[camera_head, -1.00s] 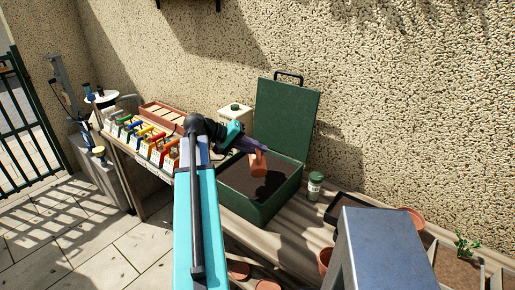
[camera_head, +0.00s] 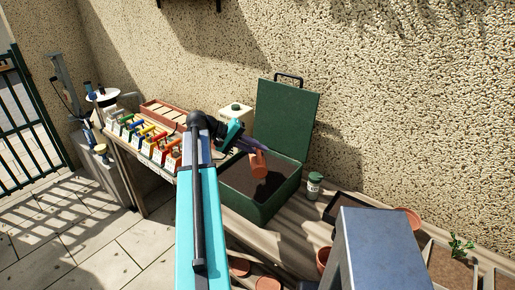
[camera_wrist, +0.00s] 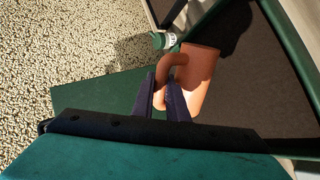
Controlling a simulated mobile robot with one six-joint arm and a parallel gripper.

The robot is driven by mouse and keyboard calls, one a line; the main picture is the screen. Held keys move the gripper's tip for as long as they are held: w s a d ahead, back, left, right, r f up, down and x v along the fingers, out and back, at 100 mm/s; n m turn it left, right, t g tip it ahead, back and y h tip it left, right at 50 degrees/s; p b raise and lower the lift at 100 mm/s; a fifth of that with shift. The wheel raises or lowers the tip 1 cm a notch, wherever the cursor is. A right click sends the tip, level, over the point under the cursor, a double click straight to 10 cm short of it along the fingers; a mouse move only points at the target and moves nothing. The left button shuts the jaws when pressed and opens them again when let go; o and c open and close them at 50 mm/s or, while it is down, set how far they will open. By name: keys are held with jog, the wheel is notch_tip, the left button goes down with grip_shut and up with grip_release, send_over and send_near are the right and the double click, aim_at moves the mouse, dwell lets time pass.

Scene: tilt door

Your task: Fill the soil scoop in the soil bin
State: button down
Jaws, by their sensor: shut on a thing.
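The terracotta-coloured soil scoop (camera_head: 258,165) is a cup with a loop handle, held over the open soil bin (camera_head: 262,209). My gripper (camera_head: 245,147) is shut on its handle. In the wrist view the two dark fingers of my gripper (camera_wrist: 168,98) close on the handle of the scoop (camera_wrist: 203,80). The bin is a green box with dark soil (camera_head: 237,177) inside and its lid (camera_head: 288,122) raised at the back. The soil also shows in the wrist view (camera_wrist: 270,85), beside the scoop. The inside of the scoop is hidden.
A green-capped jar (camera_head: 314,185) stands right of the bin. A pale canister (camera_head: 234,117) stands behind it to the left. Several coloured-handled items (camera_head: 150,140) line the bench's left end. A grey metal box (camera_head: 378,245) is at the front right, and the wall is close behind.

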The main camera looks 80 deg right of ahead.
jog(key=shift+s+a+f+b, duration=0.15)
jog(key=shift+f+b, duration=0.65)
jog(key=shift+f, duration=0.65)
jog(key=shift+w+a+f+b, duration=0.15)
jog(key=shift+f+b, duration=0.65)
jog(key=shift+f, duration=0.65)
jog(key=shift+s+a+f+b, duration=0.15)
jog(key=shift+f+b, duration=0.65)
jog(key=shift+f, duration=0.65)
jog(key=shift+w+d, duration=0.2)
jog(key=shift+d, duration=0.45)
jog(key=shift+w+d, duration=0.2)
jog(key=shift+d, duration=0.5)
jog(key=shift+w+d, duration=0.2)
jog(key=shift+d, duration=0.45)
jog(key=shift+a, duration=0.15)
jog(key=shift+f+b, duration=0.1)
jog(key=shift+b, duration=0.4)
jog(key=shift+s+a+f+m+h+b, duration=0.15)
jog(key=shift+a+m+h+b, duration=0.35)
jog(key=shift+b, duration=0.85)
jog(key=shift+s+a+f+m+h+b, duration=0.2)
jog(key=shift+m+h+b, duration=0.3)
jog(key=shift+b, duration=0.85)
jog(key=shift+s+a+f+m+t+h+b, duration=0.15)
jog(key=shift+a+m+h+b, duration=0.4)
jog(key=shift+b, duration=1.25)
jog(key=shift+w+a+f+m+t+h+b, duration=0.25)
jog(key=shift+h+b, duration=0.4)
jog(key=shift+b, duration=1.1)
